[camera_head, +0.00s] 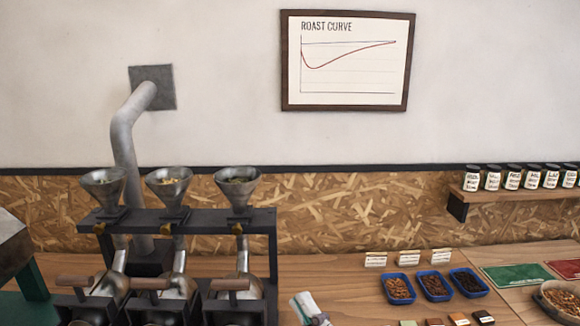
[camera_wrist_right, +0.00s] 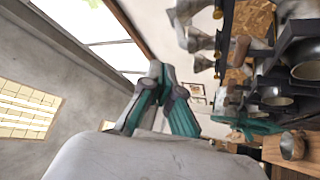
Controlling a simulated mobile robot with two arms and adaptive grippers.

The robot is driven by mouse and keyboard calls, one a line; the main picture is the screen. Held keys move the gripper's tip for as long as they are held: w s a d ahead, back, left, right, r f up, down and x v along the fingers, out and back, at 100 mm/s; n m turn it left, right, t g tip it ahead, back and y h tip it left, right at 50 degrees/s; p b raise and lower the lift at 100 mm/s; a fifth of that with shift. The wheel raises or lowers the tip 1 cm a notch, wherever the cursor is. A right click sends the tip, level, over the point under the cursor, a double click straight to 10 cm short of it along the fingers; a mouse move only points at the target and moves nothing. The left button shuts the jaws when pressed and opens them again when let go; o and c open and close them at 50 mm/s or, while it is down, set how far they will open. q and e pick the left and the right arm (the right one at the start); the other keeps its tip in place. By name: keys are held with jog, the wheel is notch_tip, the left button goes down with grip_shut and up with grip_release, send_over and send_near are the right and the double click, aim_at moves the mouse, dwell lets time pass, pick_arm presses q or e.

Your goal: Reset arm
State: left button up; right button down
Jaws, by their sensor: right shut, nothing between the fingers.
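My right gripper (camera_head: 309,308) shows at the bottom edge of the head view, just right of the roaster stand, with nothing in it. In the right wrist view its fingers (camera_wrist_right: 160,82) are closed together, with teal pads and grey knuckles. The rest of the right arm is below the head view. I cannot see my left gripper in either view.
A dark stand with funnels (camera_head: 238,183) and steel drums is left of the gripper. Blue trays of beans (camera_head: 434,286), sample cards (camera_head: 375,259) and a bowl (camera_head: 562,299) lie on the wooden counter (camera_head: 335,275) to the right. A jar shelf (camera_head: 490,196) is at right.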

jog(key=s+d+f+m+g+h, duration=0.1)
jog(key=d+f+m+g+h, duration=0.2)
jog(key=d+f+m+h, duration=0.6)
jog(key=s+d+f+m+g+h, duration=0.1)
jog(key=d+f+m+g+h, duration=0.25)
jog(key=d+f+m, duration=0.55)
jog(key=s+f+g, duration=0.9)
jog(key=s+f, duration=0.4)
jog(key=s, duration=0.4)
notch_tip(320, 180, down, 28)
jog(key=s+g+b, duration=0.1)
jog(key=b, duration=0.1)
jog(key=s+d+f+n+g+b, duration=0.1)
jog(key=s+d+f, duration=0.2)
jog(key=s+f, duration=1.4)
jog(key=shift+f, duration=0.3)
